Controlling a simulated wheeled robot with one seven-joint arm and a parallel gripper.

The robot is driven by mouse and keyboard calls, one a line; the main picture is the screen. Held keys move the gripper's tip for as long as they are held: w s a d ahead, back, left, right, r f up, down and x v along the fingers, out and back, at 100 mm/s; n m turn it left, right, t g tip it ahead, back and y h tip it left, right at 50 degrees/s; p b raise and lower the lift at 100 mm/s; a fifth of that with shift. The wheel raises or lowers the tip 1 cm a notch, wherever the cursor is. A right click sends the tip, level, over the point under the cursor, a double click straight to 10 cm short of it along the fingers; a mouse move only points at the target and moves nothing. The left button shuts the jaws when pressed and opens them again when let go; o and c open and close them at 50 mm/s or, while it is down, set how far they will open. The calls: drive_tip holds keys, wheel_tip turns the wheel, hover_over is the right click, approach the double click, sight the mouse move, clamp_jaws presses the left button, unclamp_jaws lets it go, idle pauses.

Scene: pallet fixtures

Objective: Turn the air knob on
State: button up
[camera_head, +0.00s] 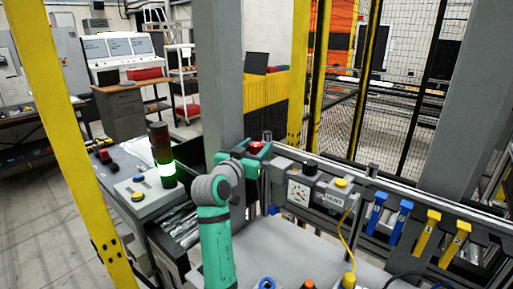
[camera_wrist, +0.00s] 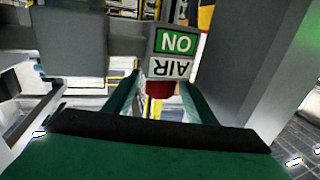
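The red air knob (camera_head: 256,147) sits at the left end of the row of grey fittings in the head view. It also shows in the wrist view (camera_wrist: 160,90), below a grey block (camera_wrist: 173,48) with a green "ON" label and a white "AIR" label, both upside down. My gripper (camera_head: 250,155) is at the knob. In the wrist view its two green fingers (camera_wrist: 160,94) stand on either side of the knob, with a narrow gap seeming to show on each side. The fingers look open; contact cannot be made out.
A lit green signal tower (camera_head: 164,160) stands left. A grey column (camera_head: 222,75) rises close behind my gripper.

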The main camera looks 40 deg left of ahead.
drive_tip(key=c, duration=1)
drive_tip(key=shift+y, duration=0.3)
drive_tip(key=shift+d+n+y, duration=0.1)
drive_tip(key=shift+n+y, duration=0.2)
drive_tip(key=shift+n, duration=0.1)
drive_tip(key=shift+n+g+y, duration=0.7)
drive_tip(key=shift+n+y, duration=0.4)
drive_tip(key=shift+y, duration=0.5)
drive_tip(key=o, duration=1.1)
drive_tip(key=shift+c, duration=0.2)
